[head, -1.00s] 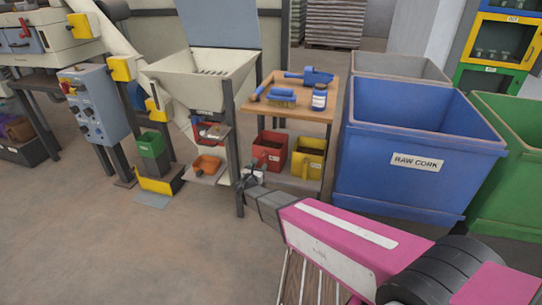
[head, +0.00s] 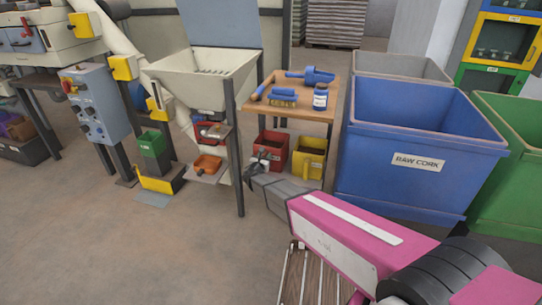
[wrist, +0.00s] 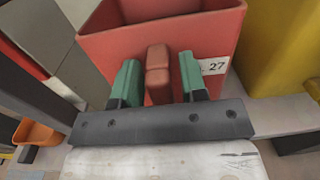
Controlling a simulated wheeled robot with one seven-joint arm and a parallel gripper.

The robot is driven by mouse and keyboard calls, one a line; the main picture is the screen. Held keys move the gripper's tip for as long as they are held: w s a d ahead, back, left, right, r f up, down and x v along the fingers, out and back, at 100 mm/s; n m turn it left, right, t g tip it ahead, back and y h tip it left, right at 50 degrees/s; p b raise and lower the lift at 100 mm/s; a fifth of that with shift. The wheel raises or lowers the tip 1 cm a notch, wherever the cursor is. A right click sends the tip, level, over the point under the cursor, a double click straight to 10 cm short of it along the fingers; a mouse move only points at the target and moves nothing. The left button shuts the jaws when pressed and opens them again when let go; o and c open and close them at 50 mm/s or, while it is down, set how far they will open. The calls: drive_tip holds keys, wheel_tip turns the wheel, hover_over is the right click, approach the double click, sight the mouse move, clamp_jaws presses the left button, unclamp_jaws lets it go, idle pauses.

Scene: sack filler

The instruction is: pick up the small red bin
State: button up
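A red bin (head: 277,144) stands on the lower shelf under the wooden table, next to a yellow bin. In the wrist view the red bin (wrist: 205,32) fills the top middle, with a white label reading 27 and a red handle (wrist: 158,75) on its front. My gripper (wrist: 159,82) is open, its two green fingers on either side of the handle with gaps to it. In the head view my gripper (head: 262,164) is in front of the red bin and hides part of it. Another red bin (head: 203,141) sits on the upper shelf beneath the hopper.
The yellow bin (head: 311,158) stands close on the right of the red bin. The table (head: 300,111) with tools is above. An orange scoop or tray (head: 207,164) lies on the left. A large blue RAW CORK bin (head: 418,190) stands at the right. Floor in front is open.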

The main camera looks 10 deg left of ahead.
clamp_jaws()
